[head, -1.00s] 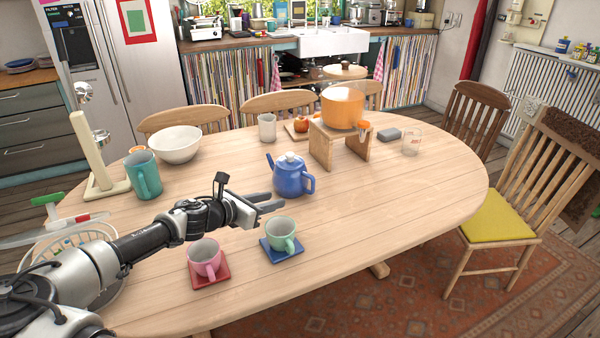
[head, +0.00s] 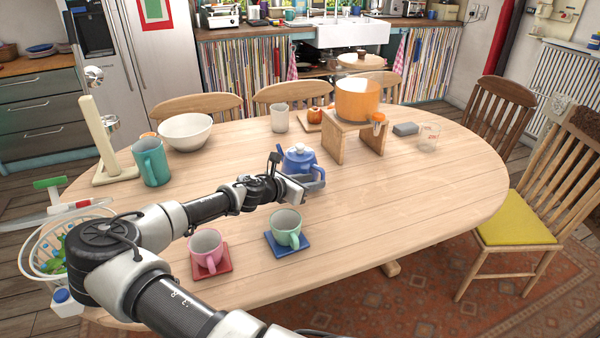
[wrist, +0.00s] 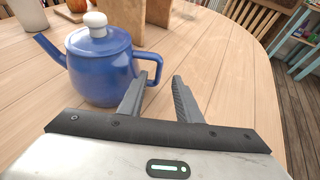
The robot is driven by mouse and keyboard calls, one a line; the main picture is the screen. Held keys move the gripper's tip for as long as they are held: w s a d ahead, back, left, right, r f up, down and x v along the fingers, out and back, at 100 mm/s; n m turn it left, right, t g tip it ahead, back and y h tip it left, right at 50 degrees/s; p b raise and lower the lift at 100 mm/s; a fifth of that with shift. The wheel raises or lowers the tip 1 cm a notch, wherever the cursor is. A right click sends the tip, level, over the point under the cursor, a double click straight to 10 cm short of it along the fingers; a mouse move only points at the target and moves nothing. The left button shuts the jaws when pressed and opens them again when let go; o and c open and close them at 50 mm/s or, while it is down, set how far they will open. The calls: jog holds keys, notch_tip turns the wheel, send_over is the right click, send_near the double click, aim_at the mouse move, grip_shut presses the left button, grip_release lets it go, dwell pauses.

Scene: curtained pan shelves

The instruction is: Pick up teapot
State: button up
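The blue teapot (head: 301,161) with a pale lid knob stands upright on the wooden table, just beyond my gripper. In the wrist view the teapot (wrist: 100,68) is at the upper left, its spout pointing left and its handle (wrist: 150,68) on the right. My gripper (head: 312,182) is low in front of the teapot in the head view. In the wrist view my gripper (wrist: 158,92) has its two fingers apart with nothing held. The left finger's tip is close to the handle; whether it touches cannot be told.
A wooden stand (head: 352,144) bearing an orange pot (head: 358,103) is behind the teapot, to the right. A green mug (head: 285,230) and a pink mug (head: 206,250) stand on coasters in front. The table's right side (head: 440,185) is clear.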

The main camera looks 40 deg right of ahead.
aim_at(321, 177)
jog(key=shift+b+x, duration=0.55)
jog(key=shift+x, duration=2.6)
jog(key=shift+w, duration=0.15)
jog(key=shift+c, duration=0.4)
grip_shut()
jog(key=shift+r, duration=0.3)
